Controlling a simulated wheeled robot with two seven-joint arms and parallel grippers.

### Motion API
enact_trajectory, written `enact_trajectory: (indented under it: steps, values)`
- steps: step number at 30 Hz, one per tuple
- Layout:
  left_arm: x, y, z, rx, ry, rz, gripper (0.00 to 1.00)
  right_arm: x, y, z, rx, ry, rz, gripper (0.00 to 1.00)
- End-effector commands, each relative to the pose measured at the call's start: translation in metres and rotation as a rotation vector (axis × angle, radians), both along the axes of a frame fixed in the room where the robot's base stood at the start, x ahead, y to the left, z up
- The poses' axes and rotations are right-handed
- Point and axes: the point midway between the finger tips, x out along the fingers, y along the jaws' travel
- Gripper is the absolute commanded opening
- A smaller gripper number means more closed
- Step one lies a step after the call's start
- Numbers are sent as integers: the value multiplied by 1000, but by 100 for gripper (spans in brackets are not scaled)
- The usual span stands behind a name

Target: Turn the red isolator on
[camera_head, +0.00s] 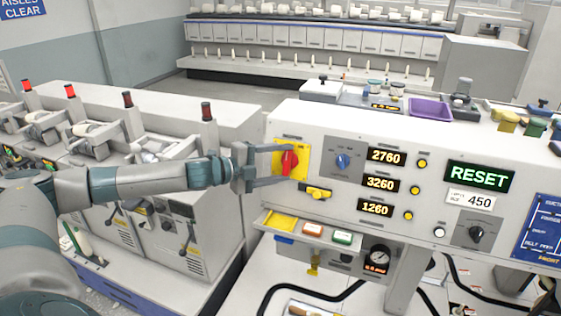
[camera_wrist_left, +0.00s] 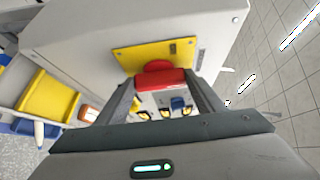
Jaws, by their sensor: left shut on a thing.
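The red isolator (camera_head: 289,161) is a red rotary handle on a yellow plate (camera_head: 277,147) at the left end of the grey control panel. My left gripper (camera_head: 284,168) reaches in from the left with its fingers at the handle. In the left wrist view the red handle (camera_wrist_left: 160,80) lies between the two fingers (camera_wrist_left: 165,96), and the gripper is shut on it. The yellow plate (camera_wrist_left: 155,54) shows behind it. In the head view the handle looks roughly upright, slightly tilted. The fingers partly cover its lower part. My right gripper is not in view.
A blue knob (camera_head: 343,161) sits right of the isolator, beside the lit displays (camera_head: 386,157). A yellow and black latch (camera_head: 315,192) is just below. Machines with red lamps (camera_head: 206,111) stand at left.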

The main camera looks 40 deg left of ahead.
Motion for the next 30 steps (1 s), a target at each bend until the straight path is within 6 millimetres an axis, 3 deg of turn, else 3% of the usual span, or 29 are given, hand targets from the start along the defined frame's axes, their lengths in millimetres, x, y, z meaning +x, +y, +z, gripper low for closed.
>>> enact_trajectory:
  steps: [13,14,16,30]
  values:
    - [0,-1,0,6,1,-4,40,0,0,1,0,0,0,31]
    - [0,-1,0,7,1,-4,65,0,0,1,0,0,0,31]
    - [0,-1,0,6,1,-4,81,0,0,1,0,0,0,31]
    - [-4,2,-1,7,1,-2,81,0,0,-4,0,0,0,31]
